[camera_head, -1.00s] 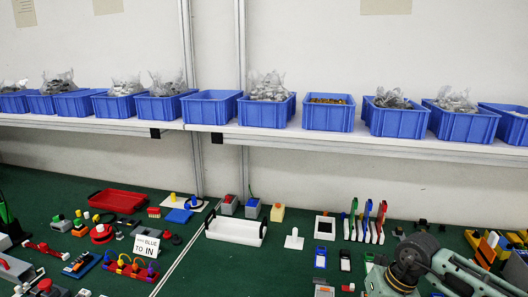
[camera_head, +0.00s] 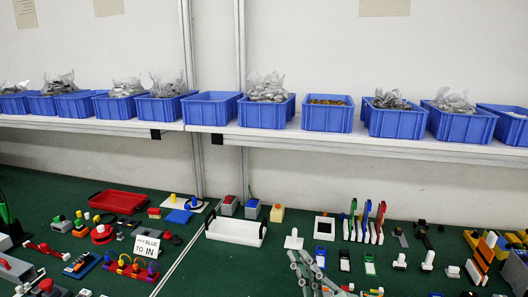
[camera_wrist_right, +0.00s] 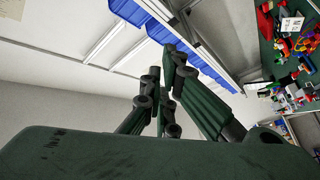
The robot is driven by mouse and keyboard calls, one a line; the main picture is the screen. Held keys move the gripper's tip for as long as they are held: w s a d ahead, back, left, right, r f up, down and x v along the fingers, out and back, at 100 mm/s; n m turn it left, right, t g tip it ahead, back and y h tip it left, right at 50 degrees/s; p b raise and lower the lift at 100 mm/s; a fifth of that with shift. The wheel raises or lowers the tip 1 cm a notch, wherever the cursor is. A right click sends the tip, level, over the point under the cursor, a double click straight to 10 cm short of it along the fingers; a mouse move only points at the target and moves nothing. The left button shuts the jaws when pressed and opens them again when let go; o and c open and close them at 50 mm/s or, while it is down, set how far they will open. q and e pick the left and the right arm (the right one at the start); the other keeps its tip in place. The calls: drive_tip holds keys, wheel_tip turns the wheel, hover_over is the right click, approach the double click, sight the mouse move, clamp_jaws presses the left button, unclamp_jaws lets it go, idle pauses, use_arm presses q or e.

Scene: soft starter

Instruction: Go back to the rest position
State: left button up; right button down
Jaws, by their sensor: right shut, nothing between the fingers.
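My right gripper (camera_head: 314,272) shows at the bottom of the head view, right of centre, with its grey fingers pointing up over the front of the green table. In the right wrist view, the fingers of the right gripper (camera_wrist_right: 167,75) come together at their tips with nothing between them. It is shut and empty. The rest of the right arm is below the head view. My left gripper is not in view.
The green table (camera_head: 200,265) holds many small parts, including a red tray (camera_head: 117,201), a white roll holder (camera_head: 236,231) and a text sign (camera_head: 147,246). Above it, a white shelf (camera_head: 330,139) carries several blue bins (camera_head: 210,109).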

drive_tip(key=s+d+f+m+g+h, duration=0.4)
drive_tip(key=s+d+f+m+h, duration=0.15)
drive_tip(key=f, duration=0.35)
drive_tip(key=s+d+f+m+g+h, duration=0.35)
drive_tip(key=d+f+m, duration=0.2)
drive_tip(key=f, duration=0.45)
drive_tip(key=s+f+g+y, duration=0.1)
drive_tip(key=s+f+g, duration=0.35)
drive_tip(key=s, duration=0.55)
drive_tip(key=s+f+g, duration=0.4)
drive_tip(key=s+f, duration=0.1)
drive_tip(key=s, duration=0.5)
wheel_tip(320, 180, down, 30)
drive_tip(key=r+b, duration=0.1)
drive_tip(key=b, duration=0.4)
drive_tip(key=s+d+f+g+b, duration=0.1)
drive_tip(key=s+d+f+b, duration=0.1)
drive_tip(key=s+f, duration=0.7)
drive_tip(key=s+d+f+g+b, duration=0.1)
drive_tip(key=s+d+f+b, duration=0.1)
drive_tip(key=s+f, duration=0.6)
wheel_tip(320, 180, down, 6)
drive_tip(key=shift+s+r, duration=0.2)
drive_tip(key=shift+s, duration=0.15)
